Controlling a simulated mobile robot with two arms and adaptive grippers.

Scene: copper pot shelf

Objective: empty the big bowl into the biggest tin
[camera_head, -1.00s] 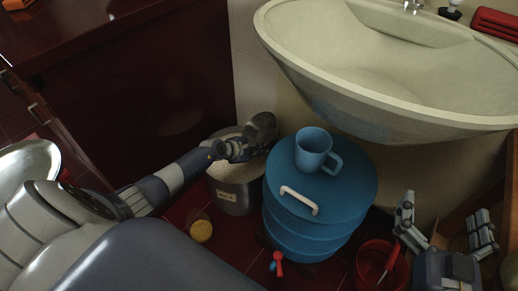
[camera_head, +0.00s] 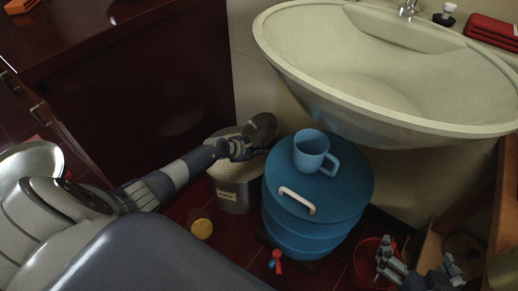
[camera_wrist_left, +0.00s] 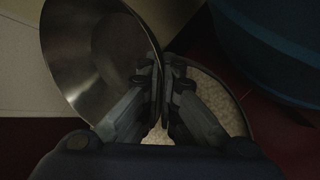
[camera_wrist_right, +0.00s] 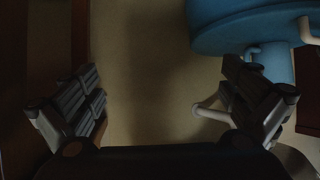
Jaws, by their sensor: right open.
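A shiny metal bowl (camera_head: 262,129) is tipped on its side above the back of a large labelled tin (camera_head: 235,195). Pale grains (camera_head: 226,174) lie in the tin. My left gripper (camera_head: 238,150) is shut on the bowl's rim. In the left wrist view, the bowl (camera_wrist_left: 90,50) stands left of the fingers (camera_wrist_left: 160,95), its visible inside bare, and the grains (camera_wrist_left: 218,98) show behind them. The gripper hides part of the tin's mouth. My right gripper (camera_head: 418,262) is open and empty at the lower right; its spread fingers show in the right wrist view (camera_wrist_right: 165,90).
A blue drum (camera_head: 300,235) with a blue mug (camera_head: 312,152) on its lid stands right of the tin. A small container of yellow stuff (camera_head: 201,228) is on the floor. The sink (camera_head: 390,110) overhangs the drum. A red bucket (camera_head: 368,262) stands by my right gripper. Another metal bowl (camera_head: 30,160) shows at the left.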

